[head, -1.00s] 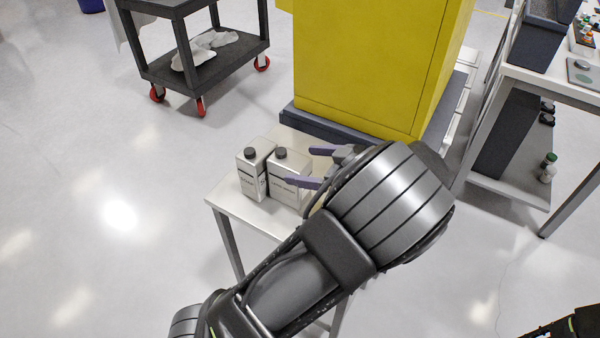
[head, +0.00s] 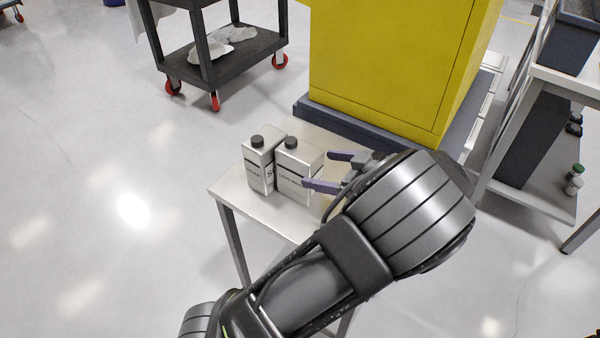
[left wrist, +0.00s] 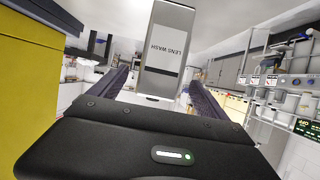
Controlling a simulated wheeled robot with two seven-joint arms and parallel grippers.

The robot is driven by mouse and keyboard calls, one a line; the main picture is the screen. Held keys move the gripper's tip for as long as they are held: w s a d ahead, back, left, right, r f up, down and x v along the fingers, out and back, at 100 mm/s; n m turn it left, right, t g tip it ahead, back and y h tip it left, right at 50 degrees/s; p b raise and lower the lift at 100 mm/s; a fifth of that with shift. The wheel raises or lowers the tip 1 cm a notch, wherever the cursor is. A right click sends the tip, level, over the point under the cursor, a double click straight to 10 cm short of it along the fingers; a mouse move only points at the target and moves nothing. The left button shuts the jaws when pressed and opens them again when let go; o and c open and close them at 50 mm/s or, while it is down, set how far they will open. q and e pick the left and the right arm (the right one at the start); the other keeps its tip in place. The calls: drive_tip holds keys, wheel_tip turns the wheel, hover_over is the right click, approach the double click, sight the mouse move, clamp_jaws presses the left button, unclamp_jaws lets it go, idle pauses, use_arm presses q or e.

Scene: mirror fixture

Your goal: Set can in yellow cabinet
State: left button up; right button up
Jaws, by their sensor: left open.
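Two silver cans with dark caps stand upright side by side on a small white table (head: 233,197). The left can (head: 259,166) is a little apart from my gripper. The right can (head: 293,183) is nearer to it, and in the left wrist view the can labelled LENS WASH (left wrist: 172,50) shows between the fingers. My left gripper (head: 334,171) is open, its purple fingers pointing at the right can. I cannot tell whether they touch it. The yellow cabinet (head: 390,65) stands behind the table; no opening shows. My right gripper is not in view.
A dark cart (head: 245,46) with red wheels and a crumpled white cloth stands at the back left. A workbench with a lower shelf (head: 525,185) holding bottles is at the right. The floor at left is clear.

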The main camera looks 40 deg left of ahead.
sight(318, 167)
use_arm(q)
drive_tip(key=shift+x, duration=1.3)
drive_tip(key=shift+p, duration=0.3)
drive_tip(key=shift+a, duration=0.35)
drive_tip(key=p+x, duration=0.1)
drive_tip(key=x, duration=0.2)
drive_tip(key=shift+a, duration=0.25)
drive_tip(key=shift+a+f+p, duration=0.3)
drive_tip(key=shift+a, duration=0.15)
drive_tip(key=shift+c, duration=0.2)
